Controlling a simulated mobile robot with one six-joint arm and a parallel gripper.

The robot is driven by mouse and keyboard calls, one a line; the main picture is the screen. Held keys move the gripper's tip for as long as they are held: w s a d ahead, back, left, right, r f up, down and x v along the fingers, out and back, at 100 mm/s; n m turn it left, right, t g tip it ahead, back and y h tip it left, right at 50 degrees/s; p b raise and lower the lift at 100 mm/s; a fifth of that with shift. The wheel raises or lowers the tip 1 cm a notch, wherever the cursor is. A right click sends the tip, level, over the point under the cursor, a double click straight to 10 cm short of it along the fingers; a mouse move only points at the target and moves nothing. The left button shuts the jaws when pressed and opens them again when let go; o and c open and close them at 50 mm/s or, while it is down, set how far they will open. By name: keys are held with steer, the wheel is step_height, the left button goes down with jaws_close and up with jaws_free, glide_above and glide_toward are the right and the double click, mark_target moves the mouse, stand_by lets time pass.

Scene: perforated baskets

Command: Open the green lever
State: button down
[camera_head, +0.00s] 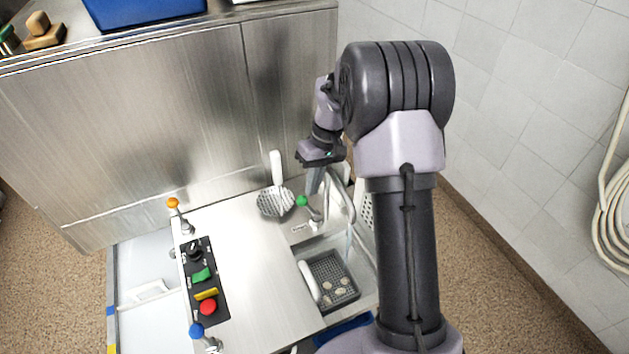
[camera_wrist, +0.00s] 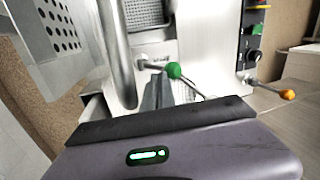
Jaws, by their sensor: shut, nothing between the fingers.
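The green lever (camera_head: 303,201) is a green ball knob on a short metal rod, at the back of the sink unit in the head view. It also shows in the wrist view (camera_wrist: 174,71), with its rod running left to a metal base. My gripper (camera_head: 313,190) points down just behind and beside the knob. In the wrist view my gripper (camera_wrist: 158,90) is shut and empty, its fingertips close below and left of the green knob. I cannot tell whether they touch it.
A curved metal faucet pipe (camera_wrist: 115,50) stands close left of my fingers. An orange-knobbed lever (camera_head: 173,203), a blue-knobbed lever (camera_head: 196,330) and a black control panel (camera_head: 205,280) lie left. A perforated basket (camera_head: 331,279) sits in the sink. A ribbed scoop (camera_head: 275,202) is near the lever.

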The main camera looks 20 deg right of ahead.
steer(key=shift+h, duration=0.8)
steer(key=a, duration=0.2)
steer(key=a+f, duration=0.1)
steer(key=a, duration=0.1)
steer(key=shift+a+p, duration=0.25)
steer(key=shift+p, duration=0.15)
steer(key=shift+a+f, duration=0.15)
